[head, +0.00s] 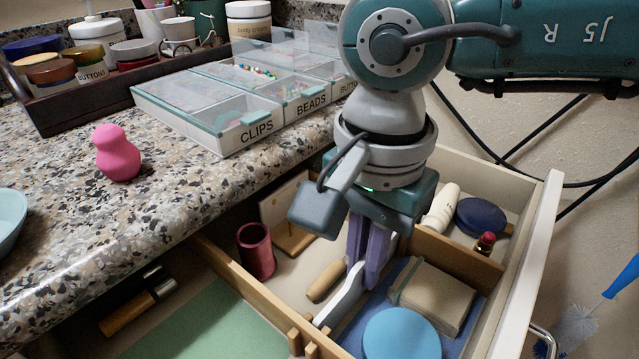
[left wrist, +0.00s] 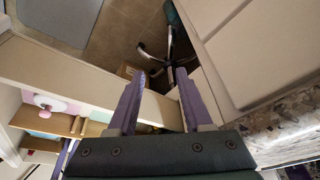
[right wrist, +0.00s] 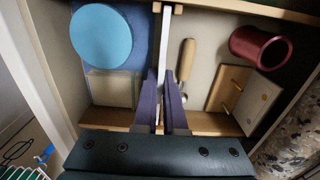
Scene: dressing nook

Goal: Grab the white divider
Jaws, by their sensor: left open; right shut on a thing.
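The white divider (head: 341,301) is a thin upright panel in the open drawer, between the blue-lined section and the section with the wooden handle. My right gripper (head: 368,278) points down into the drawer and is shut on the divider. In the right wrist view the divider (right wrist: 164,45) runs away from between the purple fingers of my right gripper (right wrist: 162,82). Its near end is hidden by the fingers. My left gripper (left wrist: 158,77) is open and empty in its wrist view, above the drawer's edge and floor. It is not visible in the head view.
Beside the divider are a light blue round lid (head: 402,336), a beige box (head: 436,296), a wooden-handled tool (head: 326,281) and a dark red cup (head: 256,251). Wooden partitions (head: 456,251) border the section. The speckled counter (head: 190,200) holds a pink figure (head: 117,153) and lidded boxes (head: 240,122).

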